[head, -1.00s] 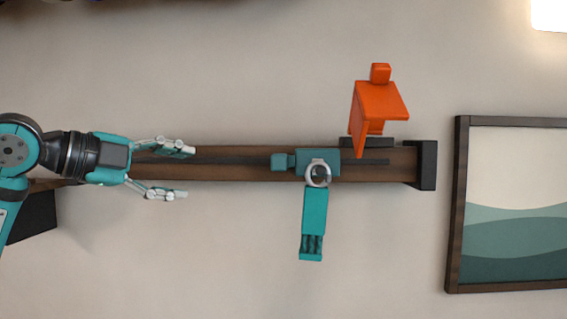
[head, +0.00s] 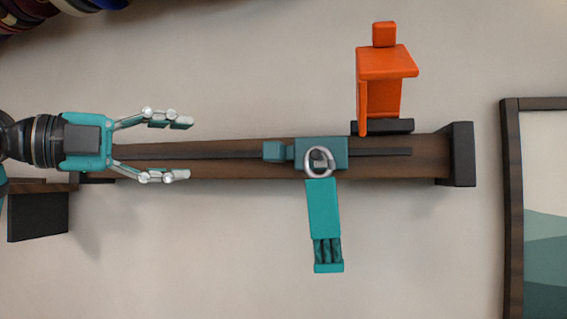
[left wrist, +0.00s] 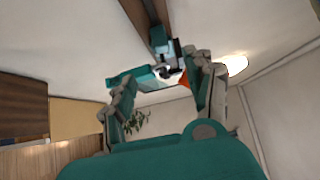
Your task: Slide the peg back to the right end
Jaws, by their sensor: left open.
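The teal peg (head: 321,153) sits in the dark slot of the wooden rail (head: 235,169), right of the rail's middle. A small teal knob (head: 275,151) sticks out from its left side. A metal ring on the peg carries a hanging teal tag (head: 323,207) with braided cords at its lower end. My left gripper (head: 191,149) is open and empty, left of the knob and apart from it, its fingers pointing right. In the left wrist view the peg (left wrist: 161,44) shows beyond the spread fingers (left wrist: 162,82). My right gripper is out of view.
An orange bracket (head: 386,62) stands on a black base above the rail's right part. A black end block (head: 462,154) closes the rail's right end. A framed picture (head: 512,200) hangs at the far right. The slot between my fingers and the knob is clear.

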